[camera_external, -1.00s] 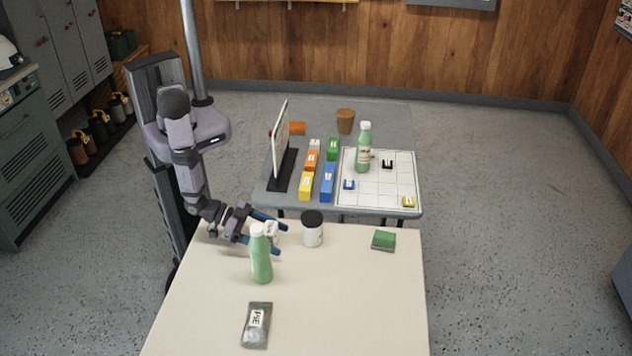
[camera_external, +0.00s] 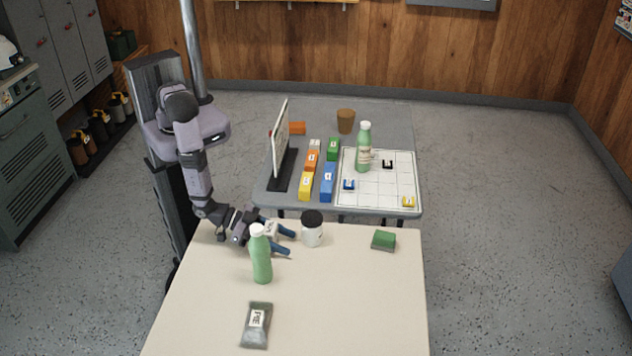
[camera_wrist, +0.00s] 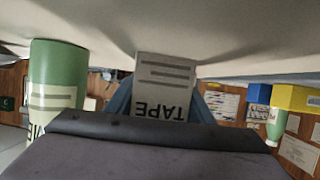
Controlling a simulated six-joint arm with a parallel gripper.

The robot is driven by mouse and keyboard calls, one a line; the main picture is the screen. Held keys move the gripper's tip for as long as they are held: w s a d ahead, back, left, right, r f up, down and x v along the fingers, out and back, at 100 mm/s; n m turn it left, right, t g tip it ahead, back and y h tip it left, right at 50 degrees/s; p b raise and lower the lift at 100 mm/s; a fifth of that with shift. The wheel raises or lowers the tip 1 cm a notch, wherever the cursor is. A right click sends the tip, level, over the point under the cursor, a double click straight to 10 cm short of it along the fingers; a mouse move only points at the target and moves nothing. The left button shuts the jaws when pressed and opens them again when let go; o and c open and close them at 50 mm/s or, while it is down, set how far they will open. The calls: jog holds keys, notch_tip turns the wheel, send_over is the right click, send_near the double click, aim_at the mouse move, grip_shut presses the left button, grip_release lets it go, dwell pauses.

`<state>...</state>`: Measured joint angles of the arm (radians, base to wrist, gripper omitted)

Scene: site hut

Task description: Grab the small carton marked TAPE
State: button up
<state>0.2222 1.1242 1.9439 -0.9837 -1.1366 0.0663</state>
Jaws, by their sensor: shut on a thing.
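The small white carton marked TAPE (camera_wrist: 165,75) sits between the two blue fingers of my gripper (camera_wrist: 162,100) in the wrist view, its lettering upside down. My gripper (camera_external: 289,243) is shut on it, low over the back left of the cream table (camera_external: 340,300). In the external view only a small pale part of the carton (camera_external: 270,229) shows between the fingers. The carton's end seems to meet the tabletop; I cannot tell whether it is lifted at all.
A green bottle (camera_external: 261,257) stands close in front of my gripper. A white jar with a dark lid (camera_external: 312,229) stands just beyond the fingertips. A grey pouch (camera_external: 256,325) lies at the front, and a green sponge-like block (camera_external: 383,240) at the right. The table's middle is clear.

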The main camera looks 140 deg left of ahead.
jog(key=shift+r, duration=0.2)
notch_tip(320, 180, up, 10)
jog(key=shift+f+b, duration=0.15)
jog(key=shift+b, duration=0.25)
jog(key=shift+s, duration=0.15)
